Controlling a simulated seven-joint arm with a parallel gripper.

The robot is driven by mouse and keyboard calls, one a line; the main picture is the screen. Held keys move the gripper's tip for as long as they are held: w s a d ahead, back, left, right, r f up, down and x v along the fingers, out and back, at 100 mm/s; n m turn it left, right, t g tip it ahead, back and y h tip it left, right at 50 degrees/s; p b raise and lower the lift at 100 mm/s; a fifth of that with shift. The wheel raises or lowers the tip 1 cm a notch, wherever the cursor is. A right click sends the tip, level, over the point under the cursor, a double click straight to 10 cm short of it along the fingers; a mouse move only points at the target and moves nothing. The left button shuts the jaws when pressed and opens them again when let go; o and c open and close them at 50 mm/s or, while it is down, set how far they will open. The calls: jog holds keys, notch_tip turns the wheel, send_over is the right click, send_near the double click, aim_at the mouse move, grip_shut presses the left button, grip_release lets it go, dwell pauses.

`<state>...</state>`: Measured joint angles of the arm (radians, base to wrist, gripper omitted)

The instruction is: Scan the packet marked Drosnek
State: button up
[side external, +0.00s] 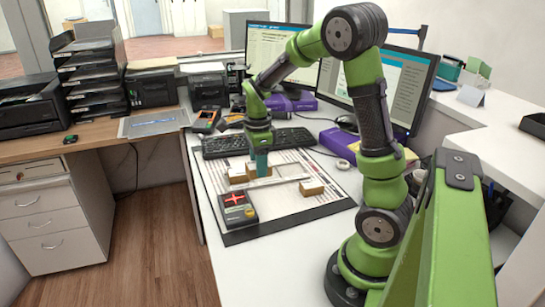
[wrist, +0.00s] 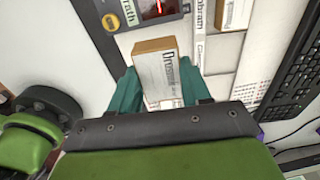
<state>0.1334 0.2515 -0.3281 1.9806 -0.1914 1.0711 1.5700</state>
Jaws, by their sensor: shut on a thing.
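The packet marked "Drosne…" (wrist: 158,75) is a small tan box with a white label; the end of its name is hidden. My gripper (wrist: 160,88) has its teal fingers on both sides of this packet and is shut on it. In the side view my gripper (side external: 261,165) points down over the mat, among small boxes. The scanner (side external: 238,210) is a dark device with a red cross lit on top, at the mat's front left. Its red-lit face also shows at the top of the wrist view (wrist: 158,8), apart from the packet.
A box (side external: 311,187) lies right of my gripper on the white mat (side external: 290,206). A keyboard (side external: 258,142) and monitors (side external: 375,85) stand behind.

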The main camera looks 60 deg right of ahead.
jog(key=w+a+r, duration=0.4)
jog(key=w+r, duration=0.1)
jog(key=w, duration=0.1)
jog(key=shift+s+a+f, duration=0.1)
jog(key=shift+f, duration=2.1)
jog(key=shift+a+f, duration=0.1)
jog(key=shift+f, duration=2.05)
notch_tip(320, 180, up, 9)
jog(key=shift+n, duration=0.3)
